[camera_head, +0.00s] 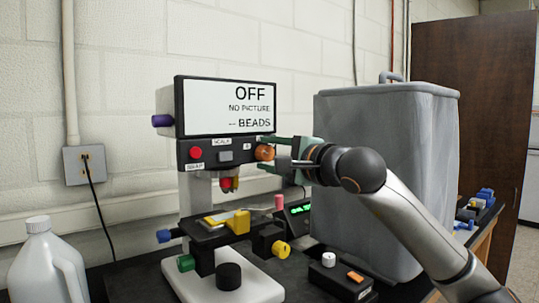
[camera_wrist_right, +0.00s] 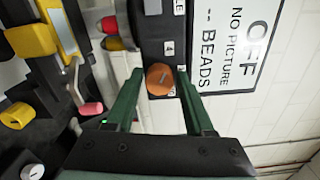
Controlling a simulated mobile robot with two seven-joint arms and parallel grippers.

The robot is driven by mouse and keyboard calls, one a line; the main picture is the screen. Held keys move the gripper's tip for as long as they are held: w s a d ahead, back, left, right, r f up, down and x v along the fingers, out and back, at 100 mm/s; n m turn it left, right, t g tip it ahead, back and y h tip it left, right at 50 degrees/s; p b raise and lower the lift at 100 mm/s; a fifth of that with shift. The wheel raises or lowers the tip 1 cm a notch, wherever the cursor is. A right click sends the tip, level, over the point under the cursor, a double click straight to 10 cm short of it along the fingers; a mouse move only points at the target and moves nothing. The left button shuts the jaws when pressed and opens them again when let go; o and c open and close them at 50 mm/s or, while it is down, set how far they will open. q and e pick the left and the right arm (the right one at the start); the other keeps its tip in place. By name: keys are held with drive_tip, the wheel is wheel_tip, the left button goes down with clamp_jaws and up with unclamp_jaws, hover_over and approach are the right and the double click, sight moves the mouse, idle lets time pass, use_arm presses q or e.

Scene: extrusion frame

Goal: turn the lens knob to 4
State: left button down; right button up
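The orange lens knob (camera_head: 264,153) sits at the right end of the dark control panel under the screen. In the right wrist view the knob (camera_wrist_right: 160,79) has a thin pale mark on its face, and a small label reading 4 (camera_wrist_right: 169,47) is beside it. Other small labels around it are partly covered or too small to read. My right gripper (camera_head: 272,154) reaches in from the right, with its green fingers on either side of the knob. In the wrist view the fingers (camera_wrist_right: 160,76) are apart, with a narrow gap to the knob. My left gripper is out of view.
The screen (camera_head: 226,107) above reads OFF, NO PICTURE, BEADS. A red button (camera_head: 196,153) is on the panel's left. The stage with a yellow block (camera_head: 238,222) stands below. A large grey bin (camera_head: 388,180) is behind my right arm. A white jug (camera_head: 47,266) stands at left.

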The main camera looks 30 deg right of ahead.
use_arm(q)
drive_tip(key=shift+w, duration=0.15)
use_arm(e)
drive_tip(key=shift+o, duration=1.2)
drive_tip(key=shift+s+d+f, duration=0.1)
drive_tip(key=shift+s, duration=0.25)
use_arm(q)
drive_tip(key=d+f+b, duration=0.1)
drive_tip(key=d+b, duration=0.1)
drive_tip(key=b, duration=0.1)
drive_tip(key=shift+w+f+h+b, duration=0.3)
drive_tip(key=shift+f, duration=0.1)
use_arm(e)
drive_tip(key=s, duration=1.1)
drive_tip(key=shift+s+d, duration=0.35)
drive_tip(key=shift+d, duration=0.05)
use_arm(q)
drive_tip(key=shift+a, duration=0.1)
